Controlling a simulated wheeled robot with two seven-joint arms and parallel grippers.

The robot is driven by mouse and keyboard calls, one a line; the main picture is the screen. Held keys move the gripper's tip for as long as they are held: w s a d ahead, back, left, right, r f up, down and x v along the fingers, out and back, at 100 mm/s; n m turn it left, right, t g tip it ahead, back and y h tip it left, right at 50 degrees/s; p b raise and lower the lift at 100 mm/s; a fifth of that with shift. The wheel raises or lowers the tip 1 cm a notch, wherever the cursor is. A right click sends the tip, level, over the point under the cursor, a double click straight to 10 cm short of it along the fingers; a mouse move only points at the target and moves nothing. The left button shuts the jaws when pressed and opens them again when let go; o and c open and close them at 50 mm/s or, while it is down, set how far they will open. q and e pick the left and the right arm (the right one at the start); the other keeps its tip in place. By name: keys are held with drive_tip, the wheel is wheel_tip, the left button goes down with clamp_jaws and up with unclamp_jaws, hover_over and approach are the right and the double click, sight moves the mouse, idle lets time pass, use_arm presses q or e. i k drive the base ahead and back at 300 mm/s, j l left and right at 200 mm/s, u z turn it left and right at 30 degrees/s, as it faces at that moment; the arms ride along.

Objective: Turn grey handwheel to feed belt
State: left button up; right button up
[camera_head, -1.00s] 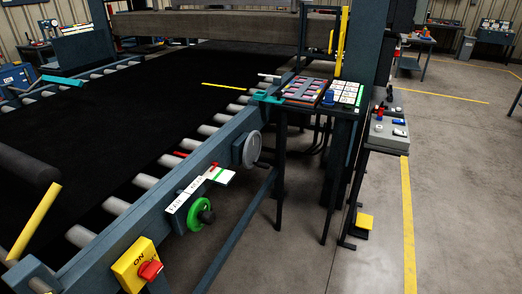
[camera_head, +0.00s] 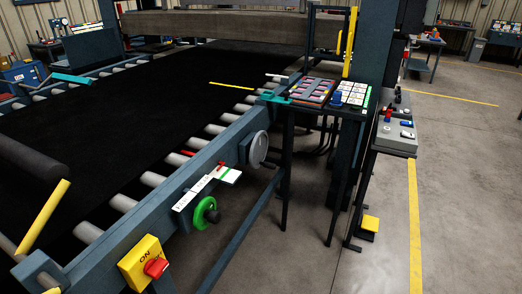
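The grey handwheel (camera_head: 258,149) is mounted on the side of the blue frame rail, at the middle of the head view. Its round face is turned to the right and a small dark handle shows low on its right side. The black belt (camera_head: 120,105) lies across the rollers to the left of the rail. Neither of my grippers is in the head view, and nothing touches the handwheel.
A green handwheel (camera_head: 205,213) and a yellow switch box (camera_head: 145,264) with a red knob sit nearer on the same rail. A parts stand (camera_head: 312,91) and a grey control box (camera_head: 396,138) stand to the right. The floor (camera_head: 460,190) at right is clear.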

sight(259, 148)
drive_tip(key=i+l+u, duration=0.35)
drive_tip(key=i+l, duration=0.75)
